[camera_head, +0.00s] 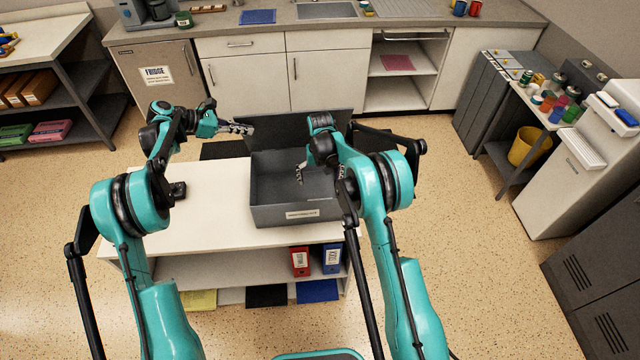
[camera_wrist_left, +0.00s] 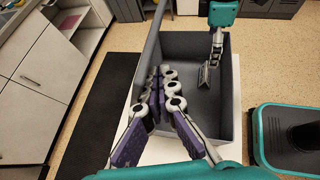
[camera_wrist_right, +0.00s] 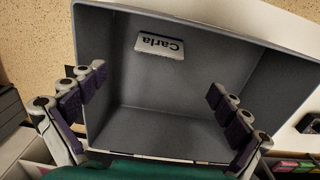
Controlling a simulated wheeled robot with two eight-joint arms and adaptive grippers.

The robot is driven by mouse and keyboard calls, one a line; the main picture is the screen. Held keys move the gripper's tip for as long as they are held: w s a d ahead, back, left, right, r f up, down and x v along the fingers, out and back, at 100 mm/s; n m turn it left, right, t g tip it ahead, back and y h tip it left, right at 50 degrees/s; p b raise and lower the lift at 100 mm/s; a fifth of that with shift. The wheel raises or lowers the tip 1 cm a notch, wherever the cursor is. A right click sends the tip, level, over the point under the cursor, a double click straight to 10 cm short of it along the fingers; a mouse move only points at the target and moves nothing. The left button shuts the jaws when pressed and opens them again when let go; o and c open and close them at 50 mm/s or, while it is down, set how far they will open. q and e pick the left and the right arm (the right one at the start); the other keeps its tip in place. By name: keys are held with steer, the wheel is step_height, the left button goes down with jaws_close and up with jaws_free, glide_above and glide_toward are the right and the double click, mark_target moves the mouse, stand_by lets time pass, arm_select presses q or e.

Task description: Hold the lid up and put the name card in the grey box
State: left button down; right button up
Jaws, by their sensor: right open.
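The grey box (camera_head: 270,212) stands open on the white table. Its lid (camera_head: 285,128) is tilted up at the back. My left gripper (camera_head: 250,129) is at the lid's left edge; in the left wrist view its fingertips (camera_wrist_left: 165,75) come together by the lid (camera_wrist_left: 152,40). Whether they pinch it is unclear. My right gripper (camera_head: 302,175) reaches down into the box, fingers spread wide and empty. In the right wrist view, the white name card (camera_wrist_right: 160,45), reading "Carla" upside down, is inside the box by the upper wall, apart from both fingers. I cannot make out the card in the head view.
The white table (camera_head: 205,205) has bare room left of the box. Red (camera_head: 300,261) and blue (camera_head: 331,258) binders stand on its shelf. A counter (camera_head: 340,35) runs along the back. A side table with cups (camera_head: 557,114) and a yellow bin (camera_head: 528,148) are at the right.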

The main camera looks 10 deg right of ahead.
step_height(320, 180, up, 7)
steer(key=shift+r, duration=0.2)
stand_by(0.6)
steer(key=s+d, duration=0.2)
steer(key=s, duration=2)
steer(key=shift+d, duration=0.15)
arm_select(q)
steer(key=shift+s, duration=0.1)
steer(key=s, duration=0.1)
steer(key=s+f, duration=0.1)
steer(key=s, duration=0.1)
steer(key=shift+s+f, duration=0.2)
steer(key=shift+f, duration=0.2)
stand_by(0.4)
